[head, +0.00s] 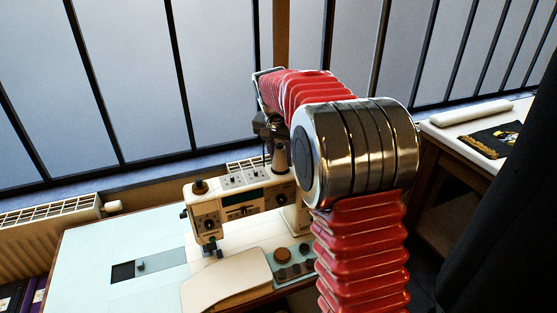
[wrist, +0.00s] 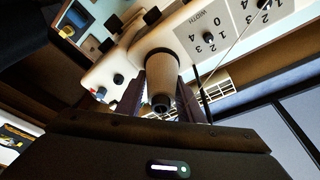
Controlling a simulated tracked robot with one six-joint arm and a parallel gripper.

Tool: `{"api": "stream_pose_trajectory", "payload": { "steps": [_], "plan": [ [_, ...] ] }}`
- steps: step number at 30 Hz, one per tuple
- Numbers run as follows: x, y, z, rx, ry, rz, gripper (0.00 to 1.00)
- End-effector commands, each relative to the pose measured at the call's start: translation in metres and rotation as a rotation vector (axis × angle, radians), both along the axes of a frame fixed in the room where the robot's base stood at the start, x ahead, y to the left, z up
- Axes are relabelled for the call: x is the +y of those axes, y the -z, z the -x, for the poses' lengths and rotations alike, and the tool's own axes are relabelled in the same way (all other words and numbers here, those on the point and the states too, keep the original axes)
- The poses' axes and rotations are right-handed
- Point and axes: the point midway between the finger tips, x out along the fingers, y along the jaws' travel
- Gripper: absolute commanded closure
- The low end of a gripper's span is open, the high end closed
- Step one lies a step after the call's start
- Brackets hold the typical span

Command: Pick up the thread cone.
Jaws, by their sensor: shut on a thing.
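The thread cone (head: 281,155) is a small grey-brown cone, seen in the head view above the right end of the sewing machine (head: 243,204). In the wrist view the cone (wrist: 159,70) is beige, its narrow dark-tipped end toward the camera. My gripper (head: 268,128) reaches down over it from above. In the wrist view the dark fingers of my gripper (wrist: 161,98) stand on either side of the cone and are shut on it. I cannot tell whether the cone's base touches the machine.
The cream machine, with dials and knobs, stands on a pale blue table (head: 95,250). A radiator (head: 50,221) and tall windows lie behind. At the right, another table holds a pale roll (head: 472,112) and a dark embroidered cloth (head: 497,140).

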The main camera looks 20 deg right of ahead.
Motion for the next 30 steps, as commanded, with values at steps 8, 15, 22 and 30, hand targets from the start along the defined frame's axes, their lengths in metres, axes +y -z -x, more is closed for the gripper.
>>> {"api": "stream_pose_trajectory", "payload": {
  "steps": [8, 15, 22, 30],
  "plan": [
    [0.0, 0.0, 0.0, 0.0, 0.0, 0.0, 0.91],
    [0.0, -0.004, 0.0, -0.001, 0.0, 0.0, 0.91],
    [0.0, -0.032, -0.001, -0.003, -0.001, 0.001, 0.91],
    [0.0, -0.079, -0.001, -0.003, -0.001, 0.001, 0.91]
  ]
}}
